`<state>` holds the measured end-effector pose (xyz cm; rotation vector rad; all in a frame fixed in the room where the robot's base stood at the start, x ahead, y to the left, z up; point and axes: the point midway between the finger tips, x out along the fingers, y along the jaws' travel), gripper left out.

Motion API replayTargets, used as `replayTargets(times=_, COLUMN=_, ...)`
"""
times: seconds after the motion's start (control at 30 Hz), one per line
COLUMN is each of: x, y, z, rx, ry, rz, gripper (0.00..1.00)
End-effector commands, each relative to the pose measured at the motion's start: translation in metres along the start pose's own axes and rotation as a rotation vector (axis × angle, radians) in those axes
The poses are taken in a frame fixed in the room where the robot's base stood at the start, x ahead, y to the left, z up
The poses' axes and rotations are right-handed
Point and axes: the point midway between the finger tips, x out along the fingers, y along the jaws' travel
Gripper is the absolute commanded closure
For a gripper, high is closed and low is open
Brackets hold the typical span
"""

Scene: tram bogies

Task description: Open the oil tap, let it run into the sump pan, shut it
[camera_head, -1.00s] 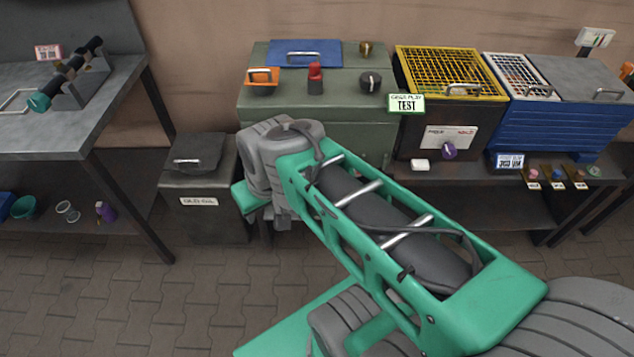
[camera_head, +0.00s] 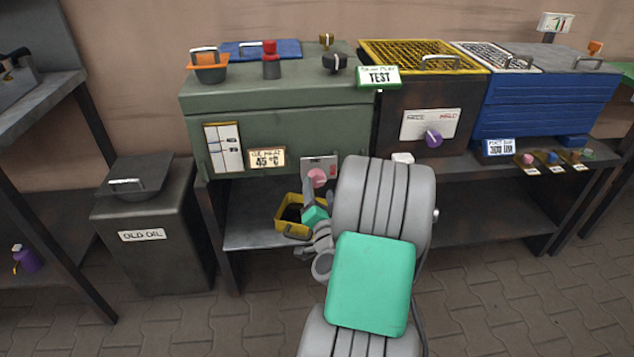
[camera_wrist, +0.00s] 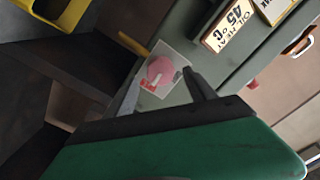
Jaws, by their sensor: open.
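The oil tap is a round pink knob (camera_head: 317,177) on a pale plate on the lower front of the green cabinet (camera_head: 285,125). The knob also shows in the wrist view (camera_wrist: 160,70), between the fingertips of my gripper (camera_wrist: 160,82). My gripper is open and close in front of the knob; I cannot tell if it touches. In the head view my arm partly hides the gripper (camera_head: 312,198). The yellow sump pan (camera_head: 283,222) stands on the shelf below the tap, dark inside; a yellow edge shows in the wrist view (camera_wrist: 75,15). No oil stream is visible.
A dark "OLD OIL" bin (camera_head: 150,255) stands on the floor at left. A display reading 45 °C (camera_head: 267,158) is left of the tap. A yellow-grated unit (camera_head: 420,57) with a purple knob (camera_head: 433,139) and a blue unit (camera_head: 540,105) stand right.

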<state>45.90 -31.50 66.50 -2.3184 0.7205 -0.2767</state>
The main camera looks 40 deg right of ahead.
Motion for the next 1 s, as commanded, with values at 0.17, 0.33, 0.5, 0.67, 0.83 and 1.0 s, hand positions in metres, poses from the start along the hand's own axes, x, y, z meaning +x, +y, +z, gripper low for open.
replayTargets(times=0.17, x=0.029, y=-0.004, z=-0.001, rx=0.000, ry=-0.005, rz=-0.002, gripper=0.36)
replayTargets(times=0.33, x=0.048, y=-0.003, z=-0.001, rx=0.000, ry=-0.003, rz=-0.002, gripper=0.36)
replayTargets(times=0.5, x=0.053, y=-0.001, z=0.000, rx=0.000, ry=-0.002, rz=-0.002, gripper=0.36)
replayTargets(times=0.67, x=0.053, y=-0.001, z=0.000, rx=-0.001, ry=-0.001, rz=-0.002, gripper=0.36)
replayTargets(times=0.83, x=0.053, y=-0.001, z=0.000, rx=-0.001, ry=-0.002, rz=-0.002, gripper=0.49)
replayTargets(times=1.0, x=0.053, y=-0.001, z=0.000, rx=-0.001, ry=-0.002, rz=-0.002, gripper=0.63)
